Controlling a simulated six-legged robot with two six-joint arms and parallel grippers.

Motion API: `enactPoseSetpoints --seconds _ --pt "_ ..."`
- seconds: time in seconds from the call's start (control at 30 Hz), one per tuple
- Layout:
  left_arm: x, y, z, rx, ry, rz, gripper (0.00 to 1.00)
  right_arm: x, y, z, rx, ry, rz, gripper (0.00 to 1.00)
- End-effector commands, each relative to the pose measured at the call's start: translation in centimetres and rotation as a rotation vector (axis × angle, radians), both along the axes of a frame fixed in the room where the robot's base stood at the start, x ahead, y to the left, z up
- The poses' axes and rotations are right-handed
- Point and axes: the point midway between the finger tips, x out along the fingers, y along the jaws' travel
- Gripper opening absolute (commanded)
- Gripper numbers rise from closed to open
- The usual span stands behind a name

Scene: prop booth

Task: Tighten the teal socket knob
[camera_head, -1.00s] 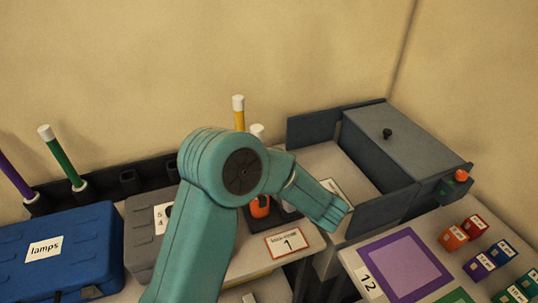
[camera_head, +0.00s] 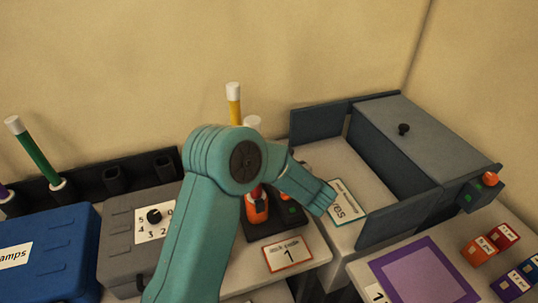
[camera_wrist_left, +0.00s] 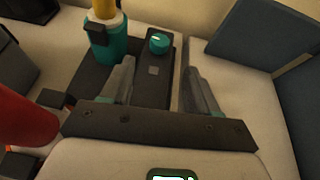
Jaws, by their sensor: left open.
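The teal knob (camera_wrist_left: 158,43), round with a pale mark on top, sits on a dark base plate (camera_wrist_left: 153,92) in the left wrist view. Beside it on the left stands a teal socket (camera_wrist_left: 106,46) with a yellow rod (camera_wrist_left: 105,8) in it. My left gripper (camera_wrist_left: 158,62) is open, its two grey fingers apart with the knob beyond and between them; they do not visibly touch it. In the head view my teal arm hides the knob, and I cannot make out the fingers. My right gripper is in neither view.
In the head view, a grey box with a dial (camera_head: 154,216) and a blue lamps case (camera_head: 45,250) stand left. An open grey bin (camera_head: 400,215) with a lidded part stands right. A purple-bordered mat (camera_head: 385,270) and several small coloured blocks lie front right.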

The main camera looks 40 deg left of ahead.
Motion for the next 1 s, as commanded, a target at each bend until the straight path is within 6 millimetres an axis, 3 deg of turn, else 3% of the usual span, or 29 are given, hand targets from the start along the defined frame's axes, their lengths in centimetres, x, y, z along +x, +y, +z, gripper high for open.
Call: enactPoseSetpoints --seconds 0.2,0.4,0.6,0.83,0.87,1.0 --pt "2.0 4.5 -1.9 0.001 0.002 0.003 0.6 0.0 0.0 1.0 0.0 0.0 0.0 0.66" --pt "3.5 7.4 -3.2 0.0 0.001 0.002 0.6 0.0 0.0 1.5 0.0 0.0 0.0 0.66" --pt "4.2 8.5 -3.8 0.0 0.001 0.0 0.6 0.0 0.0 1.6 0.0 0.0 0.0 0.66" --pt "4.2 8.6 -3.9 0.0 0.001 0.0 0.6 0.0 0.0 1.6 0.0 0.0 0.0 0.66" --pt "4.3 8.6 -3.9 0.0 0.001 0.0 0.57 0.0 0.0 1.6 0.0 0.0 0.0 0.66" --pt "4.3 8.6 -3.8 0.0 0.001 0.0 0.11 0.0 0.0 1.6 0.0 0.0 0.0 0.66"
